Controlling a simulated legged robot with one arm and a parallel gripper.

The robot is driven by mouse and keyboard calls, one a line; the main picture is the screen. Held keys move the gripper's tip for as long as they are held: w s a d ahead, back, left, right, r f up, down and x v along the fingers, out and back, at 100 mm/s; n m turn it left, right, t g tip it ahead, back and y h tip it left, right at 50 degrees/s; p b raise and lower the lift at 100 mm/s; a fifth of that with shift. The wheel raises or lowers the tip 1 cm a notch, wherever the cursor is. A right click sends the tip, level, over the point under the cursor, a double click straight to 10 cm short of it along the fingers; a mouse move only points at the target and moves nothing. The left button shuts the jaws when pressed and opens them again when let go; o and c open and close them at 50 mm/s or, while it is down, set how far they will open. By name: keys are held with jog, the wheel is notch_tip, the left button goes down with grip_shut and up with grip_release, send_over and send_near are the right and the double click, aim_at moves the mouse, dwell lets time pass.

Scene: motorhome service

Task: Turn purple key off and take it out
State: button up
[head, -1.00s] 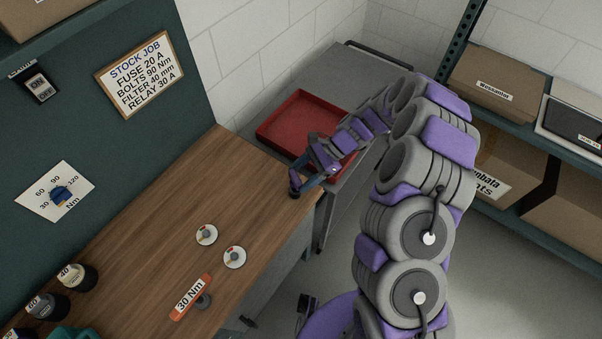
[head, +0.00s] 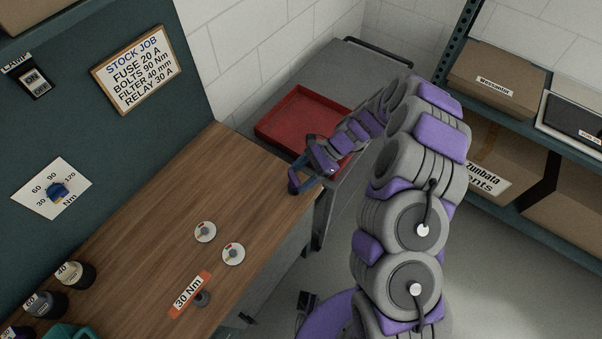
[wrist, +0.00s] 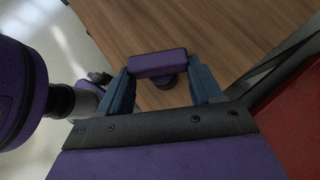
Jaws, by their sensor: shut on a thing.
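The purple key (wrist: 158,63) shows in the wrist view as a purple bar lying between my two blue-grey fingers. My gripper (wrist: 160,72) is shut on it, with a finger at each end of the bar. A dark round part (wrist: 165,82) shows just below the bar, over the wooden top; I cannot tell whether the key is still seated in it. In the head view my gripper (head: 293,187) is at the right end of the wooden bench (head: 235,175), near its edge. There the key is hard to make out between the fingers.
A red tray (head: 290,112) sits on a grey cart (head: 345,75) beyond the gripper. Shelves with boxes (head: 500,80) stand at the right.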

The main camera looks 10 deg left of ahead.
jog(key=shift+f, duration=0.5)
jog(key=o, duration=1.7)
jog(key=p+v, duration=0.1)
jog(key=v, duration=1.6)
jog(key=shift+w+d+p, duration=0.1)
jog(key=shift+w+p, duration=0.05)
jog(key=shift+p, duration=0.15)
jog(key=shift+r, duration=0.1)
